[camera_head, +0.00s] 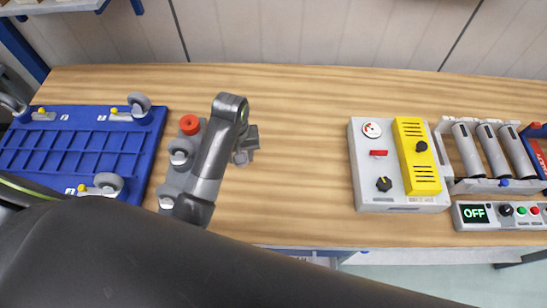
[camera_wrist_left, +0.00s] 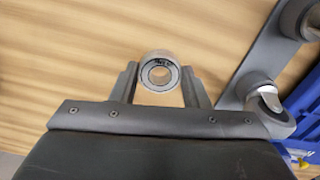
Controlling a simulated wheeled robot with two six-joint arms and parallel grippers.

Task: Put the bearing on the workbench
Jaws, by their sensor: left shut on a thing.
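The bearing (camera_wrist_left: 160,72) is a metal ring with a dark inner band and a round hole. In the left wrist view it sits between the two fingertips of my left gripper (camera_wrist_left: 160,80), which is shut on it. In the head view my left gripper (camera_head: 246,146) is over the wooden workbench (camera_head: 300,150), left of its middle, partly behind my arm. The bearing cannot be made out there. The wood (camera_wrist_left: 60,50) fills the background of the left wrist view; whether the bearing touches it is unclear. My right gripper is not in view.
A blue caster board (camera_head: 85,150) lies at the left. A grey plate with casters and a red knob (camera_head: 189,125) is just left of my gripper. A grey and yellow control box (camera_head: 400,165), a cylinder rack (camera_head: 468,150) and an "OFF" panel (camera_head: 500,214) stand right. The bench middle is clear.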

